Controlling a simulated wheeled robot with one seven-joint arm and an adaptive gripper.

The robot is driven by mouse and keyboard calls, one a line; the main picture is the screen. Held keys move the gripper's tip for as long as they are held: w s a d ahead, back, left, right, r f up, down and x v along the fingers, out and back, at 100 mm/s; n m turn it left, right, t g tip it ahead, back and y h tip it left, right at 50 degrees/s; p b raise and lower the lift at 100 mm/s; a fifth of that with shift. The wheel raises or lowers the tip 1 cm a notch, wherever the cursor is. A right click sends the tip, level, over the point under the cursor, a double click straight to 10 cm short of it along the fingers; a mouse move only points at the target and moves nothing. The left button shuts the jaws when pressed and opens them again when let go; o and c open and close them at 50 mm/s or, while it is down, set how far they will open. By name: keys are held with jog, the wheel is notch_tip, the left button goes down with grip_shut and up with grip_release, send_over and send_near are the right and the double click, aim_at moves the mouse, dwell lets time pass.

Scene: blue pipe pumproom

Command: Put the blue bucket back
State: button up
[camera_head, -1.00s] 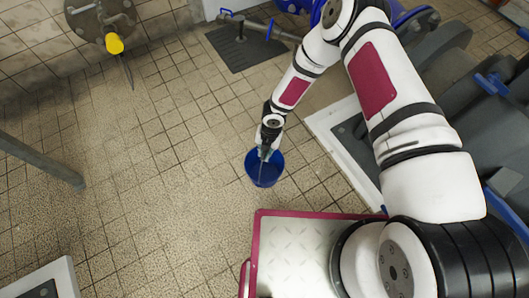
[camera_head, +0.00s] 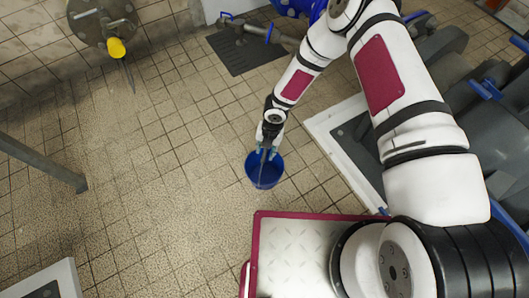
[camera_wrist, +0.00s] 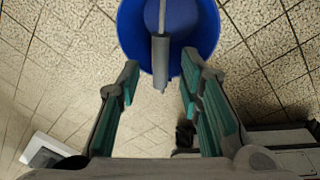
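The blue bucket (camera_head: 265,180) stands on the tiled floor near the middle of the head view. My gripper (camera_head: 267,153) is above its far rim and hides part of it. In the wrist view, the bucket (camera_wrist: 205,30) fills the top middle. A grey cylindrical handle grip (camera_wrist: 160,60) shows in front of the bucket, in the gap between the fingers. My gripper (camera_wrist: 160,75) is open, with its teal-padded fingers on either side of the grip and apart from it.
A floor grate (camera_head: 245,52) and pipework lie at the back. A white-edged plinth (camera_head: 335,150) with dark pumps runs along the right. A yellow-handled fitting (camera_head: 116,47) is on the wall at upper left. A grey pipe (camera_head: 45,165) reaches in at left. The floor left of the bucket is clear.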

notch_tip(320, 180, up, 8)
jog(key=d+p, duration=0.1)
jog(key=p, duration=0.1)
jog(key=shift+w, duration=0.25)
